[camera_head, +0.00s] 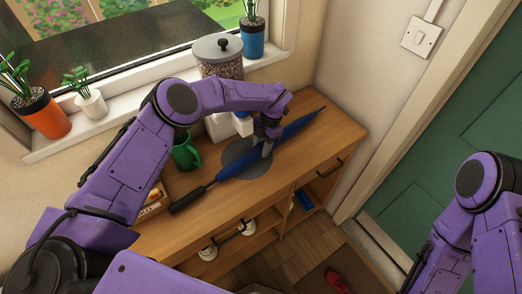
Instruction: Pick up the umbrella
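The blue umbrella (237,166) lies folded and diagonal on top of the wooden cabinet (331,130). Its black handle (187,200) points to the lower left and its tip to the upper right. My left gripper (266,150) points down at the middle of the umbrella, with its fingertips at the blue fabric. The gripper hides part of the umbrella, and I cannot tell whether the fingers are closed on it. My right arm is at the lower right, away from the cabinet, and its gripper is out of frame.
A grey round mat (238,153) lies under the umbrella. A green mug (186,153), a lidded jar (219,60) and a small box (151,207) stand near. Potted plants line the windowsill (140,88). A wall and green door (470,130) are at the right.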

